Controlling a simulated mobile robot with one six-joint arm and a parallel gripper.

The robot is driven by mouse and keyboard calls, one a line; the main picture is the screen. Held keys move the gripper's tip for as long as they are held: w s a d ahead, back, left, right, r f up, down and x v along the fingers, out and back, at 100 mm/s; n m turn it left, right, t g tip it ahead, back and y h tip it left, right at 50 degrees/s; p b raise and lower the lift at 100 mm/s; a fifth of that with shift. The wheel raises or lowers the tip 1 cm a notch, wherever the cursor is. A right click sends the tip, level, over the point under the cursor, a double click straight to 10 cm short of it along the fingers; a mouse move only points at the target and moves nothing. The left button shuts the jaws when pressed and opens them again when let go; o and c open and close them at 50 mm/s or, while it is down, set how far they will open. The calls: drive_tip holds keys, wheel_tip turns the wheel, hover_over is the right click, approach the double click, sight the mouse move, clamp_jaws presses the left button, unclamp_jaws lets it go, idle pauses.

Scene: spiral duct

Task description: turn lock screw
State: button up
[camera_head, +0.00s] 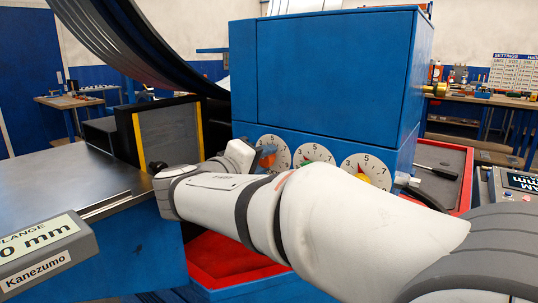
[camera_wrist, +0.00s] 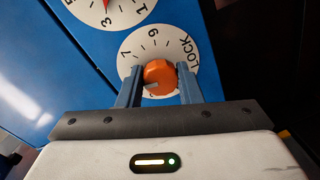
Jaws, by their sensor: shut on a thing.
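The lock screw is an orange knob (camera_wrist: 158,77) on a white dial marked LOCK (camera_wrist: 190,50), on the blue machine's front. In the head view this leftmost dial (camera_head: 283,155) is partly covered by my arm, and only a bit of the orange knob (camera_head: 267,157) shows. My gripper (camera_wrist: 160,82) is shut on the orange knob, with one finger on each side of it. In the head view my wrist is in front of the dial and my fingers are not clearly seen.
Two more numbered dials, the middle one (camera_head: 314,153) and the right one (camera_head: 366,168), sit beside it on the blue machine (camera_head: 335,65). A red tray (camera_head: 225,257) lies below my arm. A dark steel table (camera_head: 60,180) and a grey Kanezumo box (camera_head: 45,250) are at the left.

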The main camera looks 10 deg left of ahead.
drive_tip(key=shift+f+n+p, duration=0.1)
drive_tip(key=shift+n+p, duration=0.45)
drive_tip(key=shift+n, duration=0.55)
drive_tip(key=shift+f, duration=0.1)
drive_tip(key=o, duration=0.9)
drive_tip(key=shift+o, duration=0.2)
drive_tip(key=v, duration=0.7)
drive_tip(key=shift+s+a+p, duration=0.2)
drive_tip(key=shift+s+p, duration=0.15)
drive_tip(key=shift+p, duration=0.1)
drive_tip(key=shift+r, duration=0.3)
